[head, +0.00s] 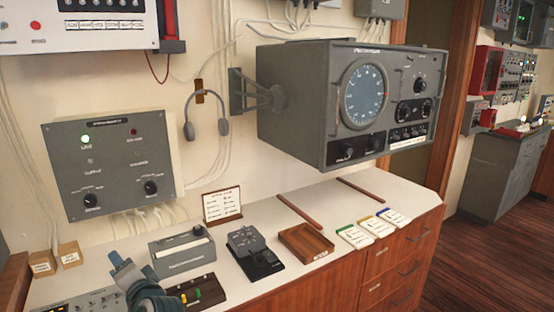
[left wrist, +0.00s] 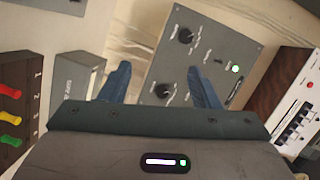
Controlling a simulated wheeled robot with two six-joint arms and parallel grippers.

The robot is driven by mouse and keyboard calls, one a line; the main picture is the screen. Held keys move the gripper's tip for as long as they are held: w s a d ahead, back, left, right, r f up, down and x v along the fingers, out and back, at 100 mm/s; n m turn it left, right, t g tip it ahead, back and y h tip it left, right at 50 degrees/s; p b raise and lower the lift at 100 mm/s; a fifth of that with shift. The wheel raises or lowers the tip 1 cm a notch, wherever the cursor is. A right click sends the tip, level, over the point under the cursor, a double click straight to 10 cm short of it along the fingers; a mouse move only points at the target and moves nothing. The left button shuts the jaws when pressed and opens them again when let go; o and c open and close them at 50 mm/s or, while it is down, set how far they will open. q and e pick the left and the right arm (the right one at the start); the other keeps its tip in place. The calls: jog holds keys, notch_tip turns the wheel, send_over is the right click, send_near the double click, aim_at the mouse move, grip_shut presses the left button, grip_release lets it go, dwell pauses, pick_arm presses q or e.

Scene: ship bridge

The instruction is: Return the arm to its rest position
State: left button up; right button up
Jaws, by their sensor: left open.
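My left gripper (head: 118,260) is low in the head view, above the front left part of the white counter (head: 235,262). Its two blue fingers also show in the left wrist view (left wrist: 160,75), spread apart with nothing between them. Beyond the fingers in that view is the grey wall panel (left wrist: 210,50) with knobs and a green light. The wrist and forearm are cut off by the bottom edge of the head view. My right gripper is not in view.
A grey box (head: 180,255) and a switch block with coloured levers (head: 190,292) stand right of my gripper. A black key device (head: 255,255), wooden tray (head: 306,243) and several cards (head: 355,237) lie further right. A large grey radar unit (head: 345,95) juts from the wall.

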pick_arm(q)
jog(key=s+d+f+n+g+h, duration=0.3)
jog(key=s+f+h, duration=0.4)
jog(key=s+f, duration=1.05)
jog(key=s+d+f+n+g+h, duration=0.1)
jog(key=s+d+f+g+h, duration=0.2)
jog(key=s, duration=0.5)
jog(key=s+d+f+n+g+h, duration=0.15)
jog(key=s+f, duration=0.25)
jog(key=s, duration=0.4)
notch_tip(320, 180, down, 30)
jog(key=a+g, duration=0.2)
jog(key=a, duration=0.1)
jog(key=s+a+f, duration=0.1)
jog(key=s+f, duration=1.7)
jog(key=f, duration=0.1)
jog(key=shift+f+g, duration=0.35)
jog(key=shift+g, duration=0.1)
jog(key=shift+s, duration=0.1)
